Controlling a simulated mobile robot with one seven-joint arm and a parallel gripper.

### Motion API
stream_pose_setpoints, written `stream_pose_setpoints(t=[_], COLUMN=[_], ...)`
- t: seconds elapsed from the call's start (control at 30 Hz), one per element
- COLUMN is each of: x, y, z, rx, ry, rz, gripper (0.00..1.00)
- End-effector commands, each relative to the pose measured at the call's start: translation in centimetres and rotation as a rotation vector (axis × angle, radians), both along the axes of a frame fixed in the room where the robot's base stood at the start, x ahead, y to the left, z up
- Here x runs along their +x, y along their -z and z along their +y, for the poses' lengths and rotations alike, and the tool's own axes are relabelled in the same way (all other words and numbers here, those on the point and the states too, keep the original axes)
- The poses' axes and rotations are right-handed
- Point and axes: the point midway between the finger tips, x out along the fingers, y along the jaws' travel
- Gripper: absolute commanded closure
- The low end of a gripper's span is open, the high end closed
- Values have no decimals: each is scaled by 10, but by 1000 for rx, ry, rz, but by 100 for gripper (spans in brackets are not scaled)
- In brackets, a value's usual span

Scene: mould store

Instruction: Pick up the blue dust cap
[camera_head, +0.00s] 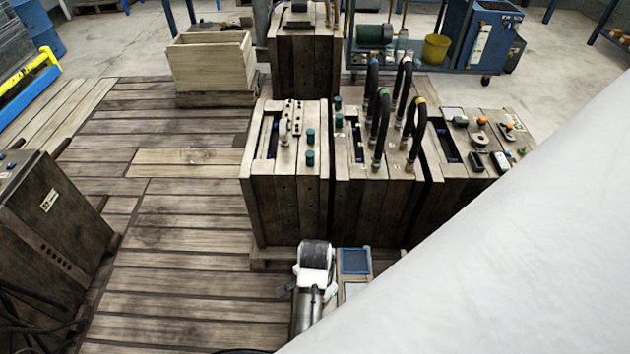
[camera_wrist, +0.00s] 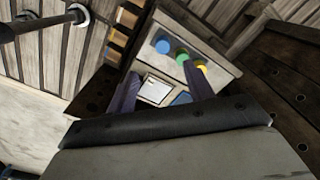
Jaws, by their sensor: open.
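The blue dust cap (camera_wrist: 162,46) is a small round piece on a pale tray-like surface (camera_wrist: 222,76) in the wrist view. A green cap (camera_wrist: 182,57) and a yellow cap (camera_wrist: 201,65) sit beside it in a row to its right. My gripper (camera_wrist: 161,72) is open, with one dark finger left and one right of a gap. The blue cap shows just beyond the fingertips, apart from the fingers. I cannot pick out the cap in the head view.
A blue square pad (camera_head: 355,260) lies on a low stand at the bottom centre. Wooden-sided mould blocks (camera_head: 290,190) with black hoses (camera_head: 381,125) stand behind it. The plank floor (camera_head: 190,245) between is clear.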

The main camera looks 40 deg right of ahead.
Motion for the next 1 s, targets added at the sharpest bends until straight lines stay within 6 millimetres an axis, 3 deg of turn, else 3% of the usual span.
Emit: stream_pose_setpoints(t=[0.1,0.3,0.5,0.8,1.0], x=[0,1,2,4,4], y=[26,56,69,109,114], z=[1,0,-1,-3,-3], rx=[2,-1,-2,-3,-3], ry=[-2,-3,-4,-4,-5], rz=[1,-2,-2,-3,-5], gripper=[48,48,48,48,48])
